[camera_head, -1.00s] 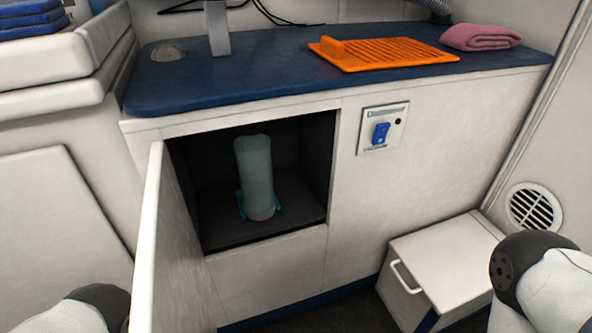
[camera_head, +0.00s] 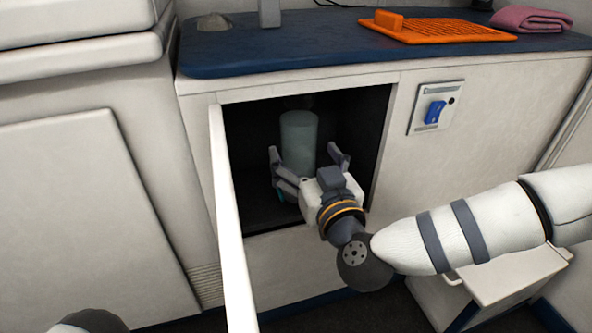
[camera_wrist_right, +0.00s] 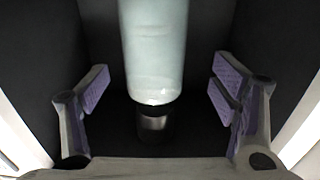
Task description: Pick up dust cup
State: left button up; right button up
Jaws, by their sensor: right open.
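The dust cup (camera_head: 299,140) is a pale, translucent grey-green cylinder standing upright inside the open cupboard. My right gripper (camera_head: 310,160) is open at the cupboard's mouth, with its fingers spread to either side of the cup's lower part. In the right wrist view the cup (camera_wrist_right: 153,50) hangs in the upper middle between the two open fingers (camera_wrist_right: 158,92), with a gap on each side. A dark, shiny round part (camera_wrist_right: 152,125) shows below the cup. The gripper hides the cup's base in the head view. My left gripper is not in view.
The cupboard door (camera_head: 232,230) stands open on the left. The dark cupboard walls (camera_head: 365,140) are close around the gripper. Above is a blue counter (camera_head: 300,55) with an orange mat (camera_head: 450,30) and a pink towel (camera_head: 530,19). A white step box (camera_head: 510,275) stands at the lower right.

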jog(key=b+x, duration=0.2)
jog(key=x, duration=0.1)
jog(key=b+x, duration=0.1)
jog(key=x, duration=0.1)
jog(key=shift+w+d+f, duration=0.25)
jog(key=shift+w+f, duration=0.1)
jog(key=shift+w+a+r, duration=0.1)
jog(key=shift+w, duration=0.15)
jog(key=shift+r, duration=0.2)
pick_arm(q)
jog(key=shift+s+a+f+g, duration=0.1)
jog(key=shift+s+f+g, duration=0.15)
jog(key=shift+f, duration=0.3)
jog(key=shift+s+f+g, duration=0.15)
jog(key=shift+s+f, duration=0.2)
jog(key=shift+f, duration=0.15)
pick_arm(e)
jog(key=c, duration=1.2)
